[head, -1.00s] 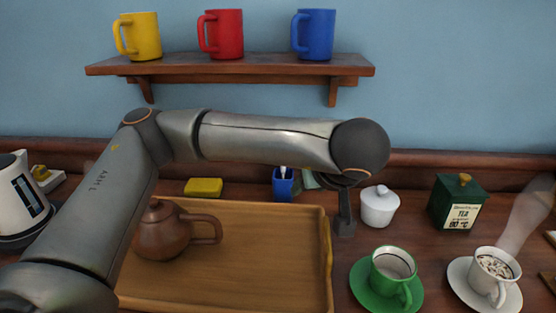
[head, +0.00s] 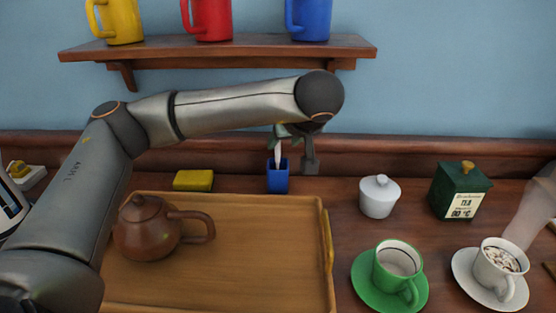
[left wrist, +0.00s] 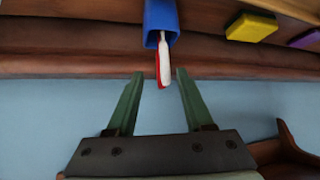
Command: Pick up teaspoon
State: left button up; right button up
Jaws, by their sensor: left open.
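A slim white and red handle stands out of a small blue holder (head: 278,180). The handle (left wrist: 165,65) and the holder (left wrist: 160,18) also show in the left wrist view. Its lower end is hidden in the holder, so I cannot tell whether it is the teaspoon. No other spoon is plain to see. My left gripper (head: 296,153) is open above and beside the holder. In the left wrist view, the handle's tip lies between the fingertips of the left gripper (left wrist: 160,73), with gaps on both sides. My right gripper is not in view.
A wooden tray (head: 250,265) bears a brown teapot (head: 147,232). A yellow sponge (head: 193,180) is left of the holder. A white lidded pot (head: 379,198), green tea box (head: 458,192), green cup (head: 395,266) and white cup (head: 492,275) stand right. A mug shelf (head: 225,48) hangs above.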

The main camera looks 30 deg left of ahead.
pick_arm(q)
jog(key=w+a, duration=0.1)
jog(key=a, duration=0.1)
jog(key=w+a+f, duration=0.1)
jog(key=w, duration=0.1)
jog(key=shift+w+a, duration=0.1)
jog(key=shift+a, duration=0.3)
grip_shut()
dwell(1.0)
